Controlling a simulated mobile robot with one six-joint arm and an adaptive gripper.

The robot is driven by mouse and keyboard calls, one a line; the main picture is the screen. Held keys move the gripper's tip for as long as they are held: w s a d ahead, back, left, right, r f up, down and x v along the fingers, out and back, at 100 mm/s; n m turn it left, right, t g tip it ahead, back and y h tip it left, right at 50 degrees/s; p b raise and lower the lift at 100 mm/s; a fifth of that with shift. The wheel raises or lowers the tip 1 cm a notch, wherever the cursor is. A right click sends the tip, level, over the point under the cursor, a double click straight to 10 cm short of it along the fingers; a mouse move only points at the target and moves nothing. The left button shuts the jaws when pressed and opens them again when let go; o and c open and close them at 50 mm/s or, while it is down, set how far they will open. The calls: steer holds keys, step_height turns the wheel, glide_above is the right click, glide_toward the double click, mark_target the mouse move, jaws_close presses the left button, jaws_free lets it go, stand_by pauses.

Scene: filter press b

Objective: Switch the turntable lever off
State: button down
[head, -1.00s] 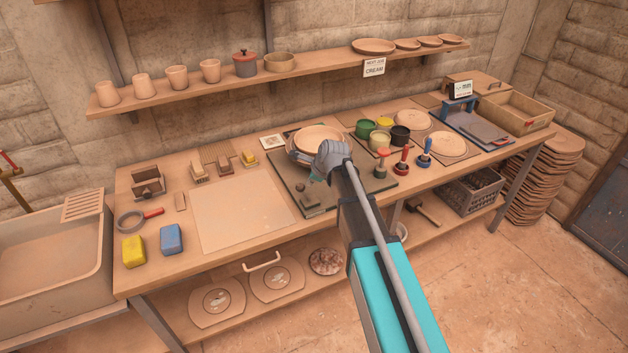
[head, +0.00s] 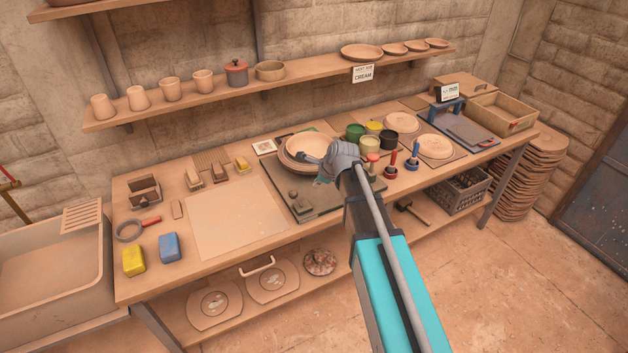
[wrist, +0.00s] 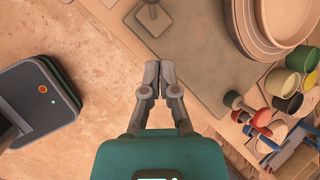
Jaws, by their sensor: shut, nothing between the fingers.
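The turntable (head: 290,160) carries a pale round plate (head: 314,145) and stands on a dark green board (head: 318,207). A small dark block (head: 302,207) with a short raised piece, apparently the lever, sits at the board's front left. It also shows in the wrist view (wrist: 152,18), at the top edge and partly cut off. Its on or off position cannot be told. My gripper (wrist: 159,82) is shut and empty, its fingertips near the board's front edge, apart from the block in the picture. In the head view my wrist hides part of the board.
Stamps with red and blue handles (head: 391,165) and glaze pots (head: 402,125) stand right of the turntable. A clear pale mat (head: 238,217) lies to the left. A shelf (head: 215,92) with cups runs above. Open floor (head: 480,290) lies in front.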

steer(key=shift+a+p+v, duration=0.15)
steer(key=shift+p+v, duration=0.9)
steer(key=shift+v, duration=0.3)
steer(key=shift+a+p+v, duration=0.1)
steer(key=shift+p+v, duration=0.9)
steer(key=shift+v, duration=0.35)
steer(key=shift+s, duration=0.1)
steer(key=s+d+f+n+g+h+b, duration=0.1)
steer(key=s+d+f+n, duration=0.1)
steer(key=s+n, duration=0.4)
steer(key=s+d+f+n+g+h+b, duration=0.1)
steer(key=s+d+f+n+g+b, duration=0.1)
steer(key=s+d+n, duration=0.2)
steer(key=s+d+f+n+g+h+b, duration=0.1)
steer(key=s+d+f+n, duration=0.2)
steer(key=s+n, duration=0.7)
steer(key=shift+n+g+h+b, duration=0.3)
steer(key=shift+n+g+h, duration=0.1)
